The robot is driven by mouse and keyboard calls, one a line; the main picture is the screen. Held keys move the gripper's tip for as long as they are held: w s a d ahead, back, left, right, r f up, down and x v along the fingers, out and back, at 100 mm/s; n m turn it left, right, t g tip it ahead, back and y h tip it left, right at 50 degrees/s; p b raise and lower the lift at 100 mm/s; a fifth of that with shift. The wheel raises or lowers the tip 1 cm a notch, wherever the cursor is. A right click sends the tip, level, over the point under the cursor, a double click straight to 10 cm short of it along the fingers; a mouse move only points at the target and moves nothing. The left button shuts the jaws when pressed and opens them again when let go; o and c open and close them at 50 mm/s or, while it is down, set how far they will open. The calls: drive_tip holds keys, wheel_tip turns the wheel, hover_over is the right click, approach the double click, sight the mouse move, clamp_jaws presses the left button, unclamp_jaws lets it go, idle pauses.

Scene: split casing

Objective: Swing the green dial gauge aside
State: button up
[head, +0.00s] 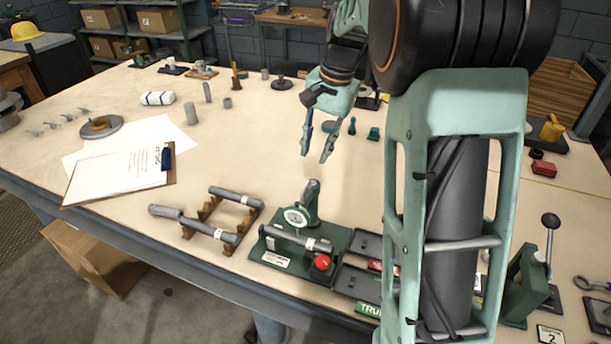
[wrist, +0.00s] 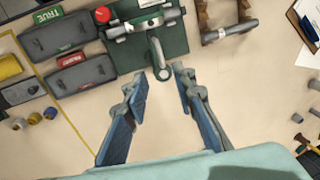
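The green dial gauge (head: 311,197) stands at the back of a dark green fixture (head: 281,262), its white dial face (head: 297,216) over a grey shaft (head: 292,237). In the wrist view the gauge (wrist: 158,58) appears as a pale upright part at the fixture's edge. My gripper (head: 315,156) is open and empty, above the table behind the gauge. In the wrist view its two blue-padded fingers (wrist: 160,75) are spread, with the gauge just beyond and between the tips. I see no contact. The gauge's pivot is not clear.
A red knob (head: 322,262) sits at the fixture's front right. A brown rack (head: 210,213) with grey shafts stands left of it. Dark trays (head: 357,284) adjoin it on the right. A lever press (head: 527,278) stands farther right. The table behind the gauge is mostly clear.

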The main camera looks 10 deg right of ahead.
sight(306, 185)
drive_tip(key=f, duration=0.3)
drive_tip(key=a+f, duration=0.1)
drive_tip(key=f, duration=0.2)
drive_tip(key=w+f, duration=0.1)
drive_tip(key=f, duration=0.3)
drive_tip(key=shift+a+p, duration=0.35)
drive_tip(key=shift+a, duration=0.05)
drive_tip(key=shift+c, duration=0.4)
clamp_jaws()
